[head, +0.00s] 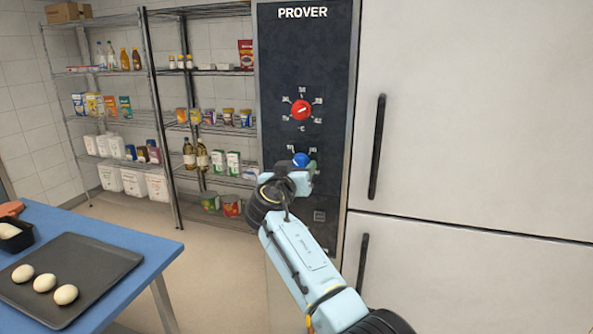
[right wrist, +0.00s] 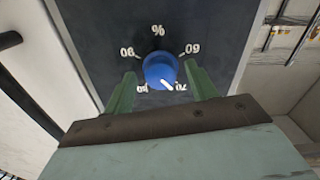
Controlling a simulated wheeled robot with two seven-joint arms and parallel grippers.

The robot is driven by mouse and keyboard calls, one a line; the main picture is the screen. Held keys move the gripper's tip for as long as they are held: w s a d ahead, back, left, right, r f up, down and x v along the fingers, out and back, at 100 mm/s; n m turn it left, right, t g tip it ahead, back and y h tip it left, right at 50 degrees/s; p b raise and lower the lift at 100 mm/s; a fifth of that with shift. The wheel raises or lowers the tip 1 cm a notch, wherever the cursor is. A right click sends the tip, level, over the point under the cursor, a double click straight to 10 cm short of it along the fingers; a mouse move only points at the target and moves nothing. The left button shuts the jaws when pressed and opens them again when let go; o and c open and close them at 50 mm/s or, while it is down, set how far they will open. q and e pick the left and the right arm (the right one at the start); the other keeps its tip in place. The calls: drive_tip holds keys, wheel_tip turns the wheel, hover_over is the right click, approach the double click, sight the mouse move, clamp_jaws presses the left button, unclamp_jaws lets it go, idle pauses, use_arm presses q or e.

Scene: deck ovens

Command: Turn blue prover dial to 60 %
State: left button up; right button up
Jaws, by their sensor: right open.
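The blue prover dial (head: 300,159) sits low on the dark prover panel, partly hidden behind my right gripper (head: 302,170). In the right wrist view, which looks upside down, the blue dial (right wrist: 160,70) is seen close up. Its white mark points to the lower right, near the 70 label. The 60 label (right wrist: 192,48) is at the upper right of the dial in that view. The green fingers of my right gripper (right wrist: 160,76) are open, one on each side of the dial; contact cannot be told. My left gripper is not in view.
A red dial (head: 301,110) with a °C scale is above the blue one. White doors with dark handles (head: 377,147) stand to the right. Shelves of goods (head: 205,126) are at the left. A blue table (head: 150,246) with a dough tray (head: 100,262) stands at lower left.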

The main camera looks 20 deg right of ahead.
drive_tip(key=c, duration=1)
drive_tip(key=shift+n, duration=0.3)
drive_tip(key=n+p, duration=0.1)
drive_tip(key=n, duration=0.8)
drive_tip(key=shift+r, duration=0.1)
drive_tip(key=n+p, duration=0.2)
drive_tip(key=n, duration=0.4)
drive_tip(key=shift+p, duration=0.4)
drive_tip(key=shift+n, duration=0.3)
